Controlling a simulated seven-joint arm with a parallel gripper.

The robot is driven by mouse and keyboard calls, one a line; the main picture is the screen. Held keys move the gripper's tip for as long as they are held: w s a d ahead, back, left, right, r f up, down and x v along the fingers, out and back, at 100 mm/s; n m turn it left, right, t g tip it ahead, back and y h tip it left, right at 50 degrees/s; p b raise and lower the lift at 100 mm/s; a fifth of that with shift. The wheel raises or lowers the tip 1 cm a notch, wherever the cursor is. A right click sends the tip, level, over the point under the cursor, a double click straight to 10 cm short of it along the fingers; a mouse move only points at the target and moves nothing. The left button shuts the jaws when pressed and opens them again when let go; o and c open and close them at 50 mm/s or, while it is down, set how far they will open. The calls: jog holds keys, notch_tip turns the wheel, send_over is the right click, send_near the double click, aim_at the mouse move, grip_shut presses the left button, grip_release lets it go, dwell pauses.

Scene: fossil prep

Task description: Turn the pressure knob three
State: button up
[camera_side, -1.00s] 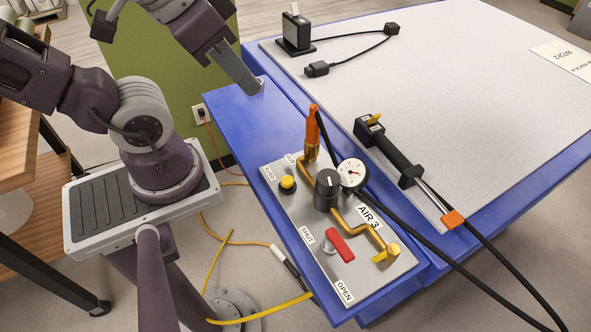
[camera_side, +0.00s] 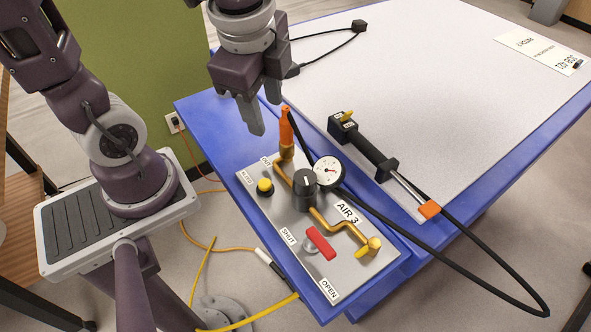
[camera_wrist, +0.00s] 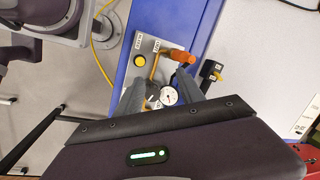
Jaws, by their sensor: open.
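The black pressure knob (camera_side: 305,188) stands upright on the grey AIR 3 panel (camera_side: 272,214) in the side view. A round white gauge (camera_side: 328,171) with a red needle sits just behind it to the right. My gripper (camera_side: 262,118) is open and empty, pointing down above the panel's far end, near the orange-tipped hose fitting (camera_side: 287,128) and apart from the knob. In the wrist view my gripper's fingers (camera_wrist: 160,90) are spread, with the gauge (camera_wrist: 168,96) showing between them. The knob is not clearly visible there; my gripper hides much of the panel.
The panel also carries a yellow button (camera_side: 264,186), brass piping, a red lever (camera_side: 320,243) between SHUT and OPEN labels, and a yellow valve handle (camera_side: 370,247). The white tabletop is largely clear.

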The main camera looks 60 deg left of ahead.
aim_at(305, 177)
jog(key=w+d+f+m, duration=0.1)
jog(key=d+m, duration=0.1)
jog(key=m, duration=0.1)
jog(key=w+d+f+m+g+h, duration=0.1)
jog(key=m, duration=0.2)
jog(key=w+d+f+m+g, duration=0.1)
jog(key=d+f+m, duration=0.1)
jog(key=m, duration=0.1)
jog(key=shift+d+h, duration=0.35)
jog(key=shift+h, duration=0.05)
jog(key=shift+w+d+f+m, duration=0.15)
jog(key=shift+d+f+m, duration=0.15)
jog(key=shift+m, duration=0.1)
notch_tip(305, 177, down, 7)
jog(key=shift+r, duration=0.15)
grip_shut()
